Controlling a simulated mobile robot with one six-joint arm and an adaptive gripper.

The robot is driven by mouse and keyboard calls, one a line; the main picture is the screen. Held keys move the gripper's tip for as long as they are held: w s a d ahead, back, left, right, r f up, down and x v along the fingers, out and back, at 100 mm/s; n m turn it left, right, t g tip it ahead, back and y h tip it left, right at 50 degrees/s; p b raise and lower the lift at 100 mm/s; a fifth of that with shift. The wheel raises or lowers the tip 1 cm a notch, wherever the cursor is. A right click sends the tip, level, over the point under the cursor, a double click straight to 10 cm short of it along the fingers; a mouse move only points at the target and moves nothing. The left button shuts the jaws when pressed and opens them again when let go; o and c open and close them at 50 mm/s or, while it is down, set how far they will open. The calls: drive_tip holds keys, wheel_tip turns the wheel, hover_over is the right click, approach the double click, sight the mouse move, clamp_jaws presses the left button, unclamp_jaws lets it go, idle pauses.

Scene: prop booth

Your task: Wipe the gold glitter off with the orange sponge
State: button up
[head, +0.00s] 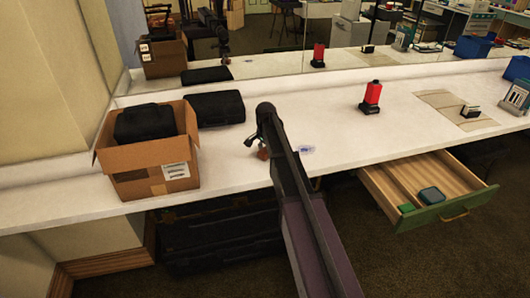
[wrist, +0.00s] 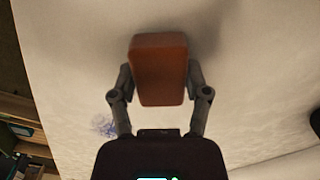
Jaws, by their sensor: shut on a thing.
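The orange sponge (wrist: 160,68) is between the two fingers of my gripper (wrist: 160,82), which is shut on it. In the head view the sponge (head: 262,154) is a small patch below my gripper (head: 258,144), mostly hidden by my arm, low over the white counter (head: 225,165). I cannot tell whether it touches the counter. A small bluish-violet patch (head: 305,149) lies on the counter just right of my arm. It also shows in the wrist view (wrist: 104,125), left of my gripper. I make out no gold glitter.
A cardboard box (head: 155,184) holding a black case stands at left, with another black case (head: 216,108) behind it. A red bottle-like thing (head: 372,93) and a beige mat (head: 440,100) are at right. An open drawer (head: 455,209) juts out below. A mirror runs along the back.

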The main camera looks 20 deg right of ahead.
sight(249, 160)
drive_tip(key=shift+d, duration=0.15)
drive_tip(key=shift+d+f, duration=0.15)
drive_tip(key=shift+d, duration=1.5)
drive_tip(key=shift+a, duration=0.15)
drive_tip(key=shift+s+a, duration=0.1)
drive_tip(key=shift+a, duration=1.6)
drive_tip(key=shift+a, duration=0.1)
drive_tip(key=shift+a, duration=1.65)
drive_tip(key=shift+a+b, duration=0.3)
drive_tip(key=shift+a, duration=1.5)
